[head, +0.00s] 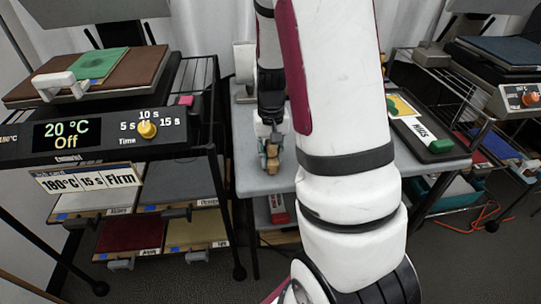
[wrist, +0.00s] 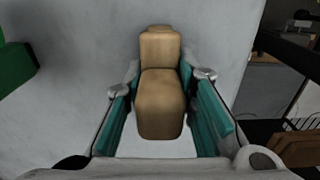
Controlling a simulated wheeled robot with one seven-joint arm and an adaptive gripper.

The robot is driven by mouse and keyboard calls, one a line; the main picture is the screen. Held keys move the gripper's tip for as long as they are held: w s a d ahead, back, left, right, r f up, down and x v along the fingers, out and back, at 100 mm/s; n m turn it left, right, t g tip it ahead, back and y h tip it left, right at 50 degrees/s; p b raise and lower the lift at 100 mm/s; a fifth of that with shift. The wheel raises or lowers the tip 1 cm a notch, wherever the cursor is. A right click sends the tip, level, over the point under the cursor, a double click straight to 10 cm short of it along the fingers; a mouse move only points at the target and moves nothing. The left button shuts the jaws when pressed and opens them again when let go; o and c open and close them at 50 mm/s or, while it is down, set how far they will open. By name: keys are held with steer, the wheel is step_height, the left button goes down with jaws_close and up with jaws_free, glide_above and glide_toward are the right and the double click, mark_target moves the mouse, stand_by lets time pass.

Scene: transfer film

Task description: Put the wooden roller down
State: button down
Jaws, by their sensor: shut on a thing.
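The wooden roller (wrist: 160,88) is tan and stands out between my gripper's teal-padded fingers in the wrist view. My gripper (wrist: 163,95) is shut on it, one finger on each side. In the head view, my gripper (head: 269,142) is over the grey table (head: 262,184), near its left front part, with the roller (head: 272,160) below the fingers. The roller is small there, and I cannot tell whether it touches the table top. My arm hides the middle of the table.
A press (head: 100,137) reading 20 °C, Off stands on a black rack at the left. A board with a green-handled tool (head: 440,146) lies at the table's right. A green object (wrist: 14,62) shows at the wrist view's left edge. Another press (head: 520,96) stands far right.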

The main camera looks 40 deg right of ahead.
steer(key=shift+f, duration=0.1)
steer(key=c, duration=1.3)
jaws_free()
